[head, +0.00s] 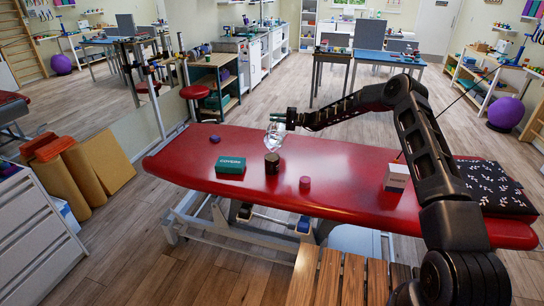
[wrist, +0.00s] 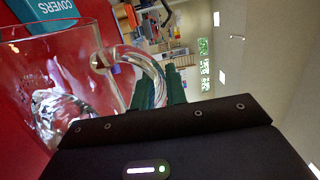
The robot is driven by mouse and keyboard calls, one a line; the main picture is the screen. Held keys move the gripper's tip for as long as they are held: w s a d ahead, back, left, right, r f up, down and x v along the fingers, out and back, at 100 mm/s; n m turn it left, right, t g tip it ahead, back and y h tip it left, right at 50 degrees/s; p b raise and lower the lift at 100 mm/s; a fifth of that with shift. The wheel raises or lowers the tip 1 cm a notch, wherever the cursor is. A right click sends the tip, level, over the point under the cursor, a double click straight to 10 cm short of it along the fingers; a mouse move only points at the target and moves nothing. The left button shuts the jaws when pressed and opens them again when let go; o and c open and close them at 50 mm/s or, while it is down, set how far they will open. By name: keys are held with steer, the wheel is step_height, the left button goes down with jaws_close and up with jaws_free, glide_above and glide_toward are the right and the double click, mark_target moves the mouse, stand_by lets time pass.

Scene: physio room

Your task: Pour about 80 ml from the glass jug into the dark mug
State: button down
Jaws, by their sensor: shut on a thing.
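The clear glass jug (head: 274,136) is held above the red couch, directly over the dark mug (head: 272,163) as the head view shows it. The jug looks tilted. My gripper (head: 291,118) is at the jug's right side, shut on its handle. In the wrist view the curved glass handle (wrist: 150,68) runs between the green fingers (wrist: 158,88), and the jug's clear wall (wrist: 100,45) fills the left. The mug stands upright on the couch, and its inside is too small to judge. I cannot make out a stream or the liquid level.
On the red couch (head: 340,165) are a green box (head: 230,165) left of the mug, a pink roll (head: 305,183) in front, a white box (head: 396,178) to the right, a purple disc (head: 214,139) and a patterned pillow (head: 492,187). Bare couch lies between them.

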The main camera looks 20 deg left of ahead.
mark_target(275, 121)
steer(key=shift+s+r+n, duration=0.15)
steer(key=shift+s+n, duration=0.15)
steer(key=shift+s, duration=0.25)
steer(key=shift+s+d+r+n, duration=0.1)
steer(key=shift+s+r+n, duration=0.15)
steer(key=shift+s+n, duration=0.25)
steer(key=shift+s+d+r+n, duration=0.1)
steer(key=shift+s+r+n, duration=0.2)
steer(key=shift+s, duration=0.25)
stand_by(1.9)
steer(key=shift+w+a+f+m, duration=0.1)
steer(key=shift+w+f+m, duration=0.25)
steer(key=shift+w, duration=0.15)
steer(key=shift+w+a+f+m, duration=0.1)
steer(key=shift+w+f+m, duration=0.2)
steer(key=shift+w, duration=0.2)
steer(key=shift+w+a+m, duration=0.15)
steer(key=shift+w+m, duration=0.9)
steer(key=shift+w, duration=0.75)
steer(key=shift+w+f+m, duration=0.4)
steer(key=shift+w, duration=0.05)
steer(key=shift+w+f, duration=0.1)
